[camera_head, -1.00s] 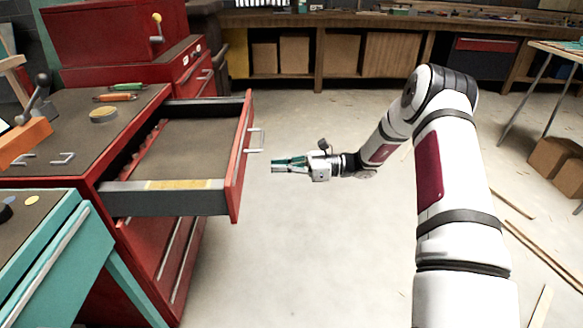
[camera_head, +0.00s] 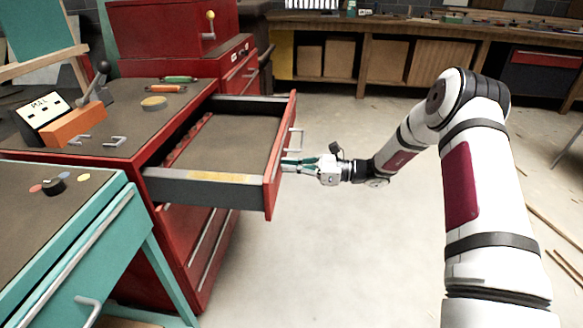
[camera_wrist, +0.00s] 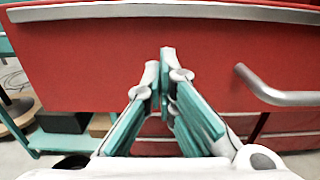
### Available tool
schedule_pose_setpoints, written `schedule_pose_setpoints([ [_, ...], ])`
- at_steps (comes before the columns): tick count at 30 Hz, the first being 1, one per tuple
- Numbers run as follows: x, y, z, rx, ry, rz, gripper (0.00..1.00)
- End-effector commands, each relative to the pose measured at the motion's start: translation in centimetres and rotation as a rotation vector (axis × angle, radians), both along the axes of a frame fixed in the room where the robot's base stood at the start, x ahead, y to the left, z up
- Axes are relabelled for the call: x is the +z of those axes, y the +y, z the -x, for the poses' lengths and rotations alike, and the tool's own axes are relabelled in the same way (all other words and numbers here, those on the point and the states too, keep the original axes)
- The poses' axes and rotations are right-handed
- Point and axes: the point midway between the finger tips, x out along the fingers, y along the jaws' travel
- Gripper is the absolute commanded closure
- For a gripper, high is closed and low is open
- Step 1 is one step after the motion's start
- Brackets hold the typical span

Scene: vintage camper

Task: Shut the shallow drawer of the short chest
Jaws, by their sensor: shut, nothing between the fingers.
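The short red chest (camera_head: 150,155) stands at the left in the head view. Its shallow top drawer (camera_head: 245,137) is pulled far out to the right and looks empty. The red drawer front (camera_head: 281,160) faces my gripper (camera_head: 286,164), whose shut, empty fingers are at or very near it, below the handle (camera_head: 294,139). In the wrist view the red front (camera_wrist: 90,60) fills most of the picture. My teal-padded fingers (camera_wrist: 165,55) are together against it or just short of it; contact is hard to tell. The handle (camera_wrist: 275,92) is to their right.
A teal bench (camera_head: 110,200) stands close at the front left. A taller red cabinet (camera_head: 175,40) is behind. A wooden workbench (camera_head: 400,30) lines the back. The floor (camera_head: 330,250) right of the chest is clear.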

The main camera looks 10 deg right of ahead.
Motion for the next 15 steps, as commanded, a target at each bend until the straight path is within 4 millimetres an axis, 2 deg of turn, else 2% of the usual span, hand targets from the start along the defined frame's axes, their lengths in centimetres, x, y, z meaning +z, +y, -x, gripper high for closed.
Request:
schedule_pose_setpoints([
  [5,0.0,1.6,-0.5,0.002,-0.001,-0.002,1.00],
  [8,0.0,3.5,-1.0,0.005,-0.001,-0.003,1.00],
  [11,0.0,6.1,-1.8,0.006,0.000,-0.004,1.00],
  [15,-0.1,10.6,-3.2,0.007,0.000,-0.004,1.00],
])
